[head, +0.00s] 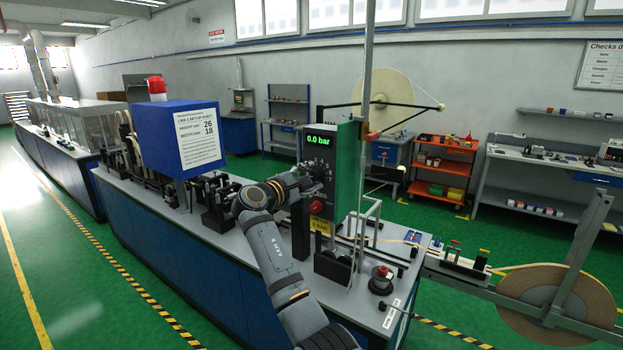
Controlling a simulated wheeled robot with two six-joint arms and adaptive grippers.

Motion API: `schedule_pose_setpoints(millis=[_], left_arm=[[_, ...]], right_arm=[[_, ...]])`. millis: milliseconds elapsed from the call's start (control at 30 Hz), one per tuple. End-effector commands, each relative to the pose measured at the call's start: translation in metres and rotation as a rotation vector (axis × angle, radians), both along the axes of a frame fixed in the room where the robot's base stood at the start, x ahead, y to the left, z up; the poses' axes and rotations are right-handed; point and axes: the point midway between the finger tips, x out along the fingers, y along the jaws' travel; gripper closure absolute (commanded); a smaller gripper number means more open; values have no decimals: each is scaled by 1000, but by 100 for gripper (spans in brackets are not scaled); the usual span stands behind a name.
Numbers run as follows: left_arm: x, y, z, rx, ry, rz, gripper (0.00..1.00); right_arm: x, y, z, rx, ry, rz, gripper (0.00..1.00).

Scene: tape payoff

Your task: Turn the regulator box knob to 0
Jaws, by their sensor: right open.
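The regulator box (346,190) is a tall green box standing on the blue bench. Its display (319,140) reads 0.0 bar in green digits. A ring of pale scale marks shows on its dark front face below the display. My right gripper (322,177) is open at this face, by the dial. The knob is mostly hidden by the gripper, so its pointer cannot be read. I cannot tell whether the fingers touch it. My left gripper is out of view.
A red button (316,207) sits on the box just below my gripper. A thin upright post (365,80) rises beside the box. A blue cabinet with a setup sheet (197,137) stands to the left. A large tape reel (556,304) is at the right.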

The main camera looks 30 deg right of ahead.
Motion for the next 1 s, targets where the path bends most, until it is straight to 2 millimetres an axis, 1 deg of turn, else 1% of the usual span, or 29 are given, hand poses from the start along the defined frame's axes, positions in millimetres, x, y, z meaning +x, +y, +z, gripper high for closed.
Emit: schedule_pose_setpoints(millis=[300, 400, 500, 633, 1000], left_arm=[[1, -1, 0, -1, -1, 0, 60], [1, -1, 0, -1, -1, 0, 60], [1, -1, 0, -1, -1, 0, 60], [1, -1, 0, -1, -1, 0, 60], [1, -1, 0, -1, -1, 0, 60]], right_arm=[[-24, 69, 1, 6, 1, 3, 49], [-31, 87, 1, 6, 2, 3, 49], [-35, 100, 3, 3, 2, 2, 49], [-38, 106, 3, 2, 2, 1, 49], [-38, 107, 3, 1, 1, 0, 49]])
